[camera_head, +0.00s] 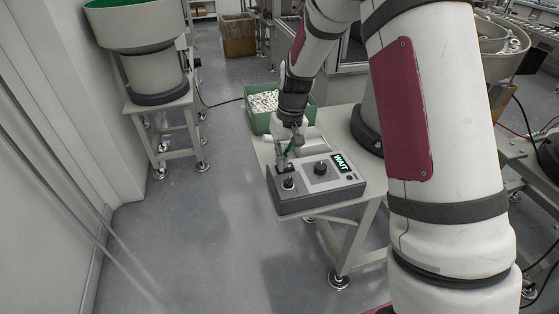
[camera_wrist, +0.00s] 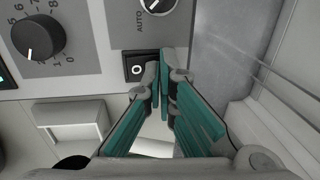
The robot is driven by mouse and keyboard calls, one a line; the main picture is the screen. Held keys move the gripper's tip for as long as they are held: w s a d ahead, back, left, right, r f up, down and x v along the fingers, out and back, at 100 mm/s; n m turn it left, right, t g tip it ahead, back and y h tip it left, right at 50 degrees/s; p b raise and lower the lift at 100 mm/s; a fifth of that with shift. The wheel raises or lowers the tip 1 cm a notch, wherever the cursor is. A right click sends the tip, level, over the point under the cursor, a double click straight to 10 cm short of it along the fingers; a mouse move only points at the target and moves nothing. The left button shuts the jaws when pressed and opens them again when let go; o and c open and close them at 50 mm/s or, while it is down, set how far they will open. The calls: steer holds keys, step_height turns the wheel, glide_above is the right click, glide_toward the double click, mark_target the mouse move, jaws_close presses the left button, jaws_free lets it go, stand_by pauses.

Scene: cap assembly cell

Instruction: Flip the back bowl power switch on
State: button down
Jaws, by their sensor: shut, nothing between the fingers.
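The control box (camera_head: 316,187) stands on a small table beside the bowl feeder. Its black rocker power switch (camera_wrist: 134,68) shows a white "O" mark in the wrist view, at the panel's edge. Whether the tips touch the switch I cannot tell. In the head view my gripper (camera_head: 283,158) points down at the box's far left part, and the fingers partly hide the switch area there.
A black numbered dial (camera_wrist: 38,38) and an AUTO selector knob (camera_wrist: 158,5) sit near the switch. The box's display (camera_head: 343,163) reads WAIT. A green bin of white parts (camera_head: 251,121) stands behind the box. Open floor lies left of the table.

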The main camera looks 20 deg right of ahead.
mark_target(277, 169)
steer(key=shift+d+r, duration=0.1)
stand_by(0.3)
step_height(277, 169, up, 14)
steer(key=a+p, duration=0.1)
steer(key=p, duration=0.2)
steer(key=shift+a, duration=0.35)
